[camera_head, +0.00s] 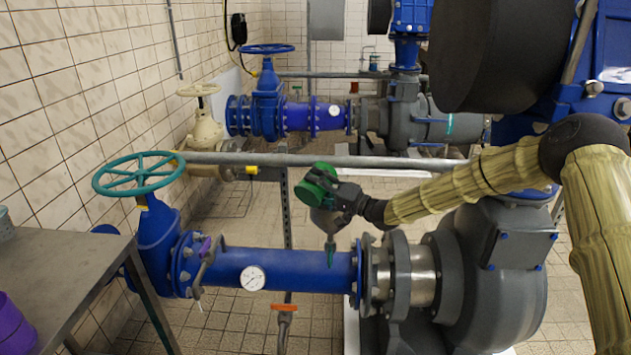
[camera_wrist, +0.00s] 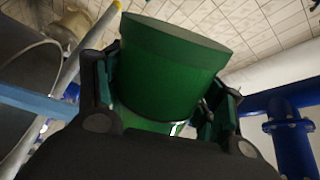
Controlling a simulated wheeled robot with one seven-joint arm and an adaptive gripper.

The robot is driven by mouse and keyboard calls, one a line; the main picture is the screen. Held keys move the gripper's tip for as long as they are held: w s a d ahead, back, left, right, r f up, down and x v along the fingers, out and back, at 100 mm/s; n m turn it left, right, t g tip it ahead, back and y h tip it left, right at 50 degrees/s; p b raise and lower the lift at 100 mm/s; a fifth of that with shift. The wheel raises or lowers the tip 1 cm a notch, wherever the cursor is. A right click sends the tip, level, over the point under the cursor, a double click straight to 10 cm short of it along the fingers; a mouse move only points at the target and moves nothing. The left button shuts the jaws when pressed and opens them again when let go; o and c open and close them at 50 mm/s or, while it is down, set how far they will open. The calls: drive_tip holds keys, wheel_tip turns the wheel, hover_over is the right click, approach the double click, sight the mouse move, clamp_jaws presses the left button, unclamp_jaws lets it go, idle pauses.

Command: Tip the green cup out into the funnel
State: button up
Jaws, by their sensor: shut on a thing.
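The green cup (camera_head: 314,188) is in my gripper (camera_head: 335,198), at the middle of the head view, above the blue pipe. It looks strongly tilted there. In the wrist view the green cup (camera_wrist: 172,65) fills the space between the two fingers (camera_wrist: 170,105), which are shut on it from both sides. Directly below the cup, a grey rounded piece (camera_head: 326,220) narrows to a green tip (camera_head: 330,252) just over the pipe; it looks like the funnel, partly hidden by the cup and gripper. I cannot tell whether they touch. The cup's contents are not visible.
The blue pipe (camera_head: 285,268) carries a round gauge (camera_head: 253,278) and joins a grey pump (camera_head: 490,270) on the right. A teal handwheel (camera_head: 139,173) stands left. A grey table (camera_head: 60,260) holds a purple container (camera_head: 14,325). A grey rail (camera_head: 330,160) runs behind the cup.

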drive_tip(key=m, duration=0.1)
drive_tip(key=m+p, duration=0.1)
drive_tip(key=f+m, duration=0.1)
drive_tip(key=shift+w+d+f+m+t+p, duration=0.1)
drive_tip(key=shift+w+d+m+t+p, duration=0.1)
drive_tip(key=shift+w+m+t+p, duration=0.15)
drive_tip(key=shift+w+d+r+m+t+h+p, duration=0.15)
drive_tip(key=shift+m+p, duration=0.15)
drive_tip(key=shift+m, duration=0.4)
drive_tip(key=shift+w+d+r+m+t+h+p, duration=0.15)
drive_tip(key=shift+m+p, duration=0.1)
drive_tip(key=shift+m, duration=0.4)
drive_tip(key=shift+a, duration=0.1)
idle(0.5)
